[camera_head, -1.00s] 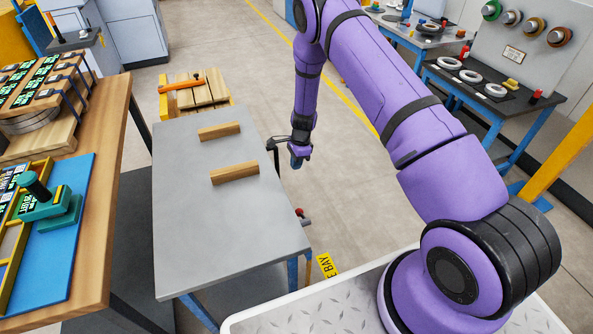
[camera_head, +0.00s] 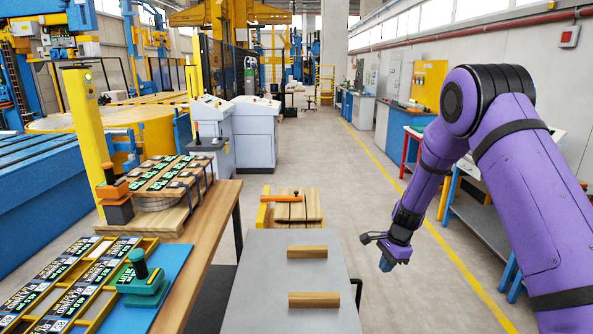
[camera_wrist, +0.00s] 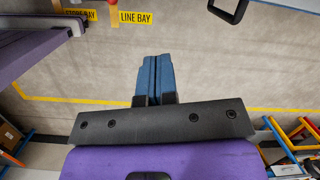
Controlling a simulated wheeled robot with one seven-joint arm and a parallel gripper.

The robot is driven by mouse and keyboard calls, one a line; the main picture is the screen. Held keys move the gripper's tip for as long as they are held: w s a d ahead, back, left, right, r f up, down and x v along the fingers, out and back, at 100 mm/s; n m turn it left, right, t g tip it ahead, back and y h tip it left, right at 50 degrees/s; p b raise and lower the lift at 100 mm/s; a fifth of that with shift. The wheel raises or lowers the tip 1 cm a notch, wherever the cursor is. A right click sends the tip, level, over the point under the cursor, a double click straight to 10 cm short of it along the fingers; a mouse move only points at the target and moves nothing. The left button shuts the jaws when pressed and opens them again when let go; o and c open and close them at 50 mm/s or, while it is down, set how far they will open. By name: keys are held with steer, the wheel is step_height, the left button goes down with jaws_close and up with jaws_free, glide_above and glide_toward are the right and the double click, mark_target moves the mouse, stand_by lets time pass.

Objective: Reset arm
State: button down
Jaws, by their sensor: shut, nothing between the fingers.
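My purple arm reaches in from the right in the head view. My gripper (camera_head: 387,264) hangs in free air to the right of the grey table and points down. In the wrist view its two blue fingers (camera_wrist: 153,80) are pressed together with nothing between them. Below them the wrist view shows bare floor (camera_wrist: 215,65) and yellow floor labels, one reading "LINE BAY" (camera_wrist: 136,17).
The grey table (camera_head: 262,270) carries two wooden blocks (camera_head: 307,252). Blue-legged benches (camera_head: 480,215) stand behind my arm. The aisle floor (camera_head: 330,170) is clear.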

steer(key=s+r+n+t, duration=0.15)
steer(key=s+r, duration=0.35)
steer(key=r, duration=0.5)
steer(key=s+r+n, duration=0.3)
steer(key=s+r, duration=0.2)
steer(key=r, duration=0.4)
steer(key=s+r+n+t, duration=0.1)
steer(key=s+r+n, duration=0.3)
steer(key=r, duration=0.6)
steer(key=s+d+r+n+t+h, duration=0.1)
steer(key=s+r+n, duration=0.2)
steer(key=s, duration=1)
steer(key=s+d+r+n+t+h, duration=0.1)
steer(key=s+r, duration=0.4)
steer(key=s, duration=0.8)
steer(key=shift+s+d+r+n+t, duration=0.2)
steer(key=shift+d+r+n+t, duration=0.2)
steer(key=shift+n, duration=0.75)
steer(key=shift+w+f, duration=0.1)
